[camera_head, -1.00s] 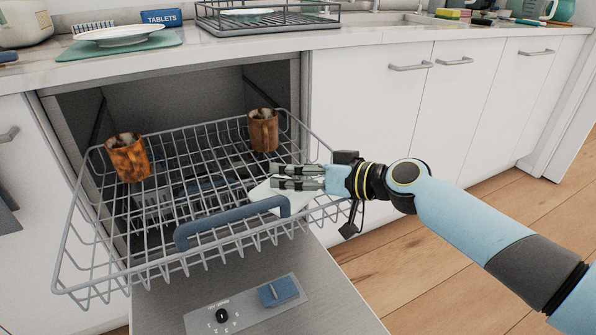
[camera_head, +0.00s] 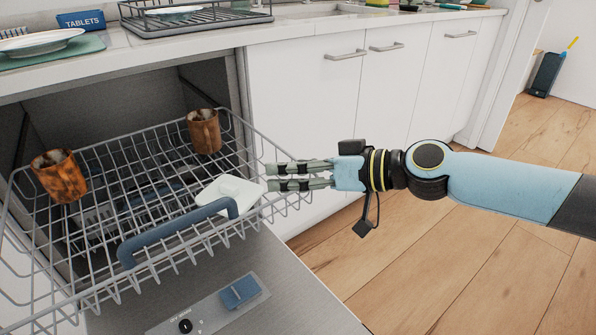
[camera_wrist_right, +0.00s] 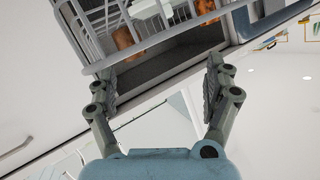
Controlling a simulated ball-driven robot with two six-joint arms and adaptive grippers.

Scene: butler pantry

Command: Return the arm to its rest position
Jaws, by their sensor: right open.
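My right gripper (camera_head: 270,176) is open and empty, at the right edge of the pulled-out dishwasher rack (camera_head: 108,222). In the right wrist view its two fingers (camera_wrist_right: 160,82) stand wide apart with nothing between them. A white square dish (camera_head: 230,193) lies in the rack near the blue handle (camera_head: 178,230), just left of the fingertips and apart from them. Two brown mugs stand in the rack, one at the left (camera_head: 60,176) and one at the back (camera_head: 204,131). My left gripper is not in view.
The open dishwasher door (camera_head: 250,270) lies below the rack. White cabinets (camera_head: 305,120) stand behind my right arm. The counter above holds a dish rack (camera_head: 195,20), a plate (camera_head: 40,43) and a blue tablets box (camera_head: 82,20). Wooden floor (camera_head: 440,270) at the right is clear.

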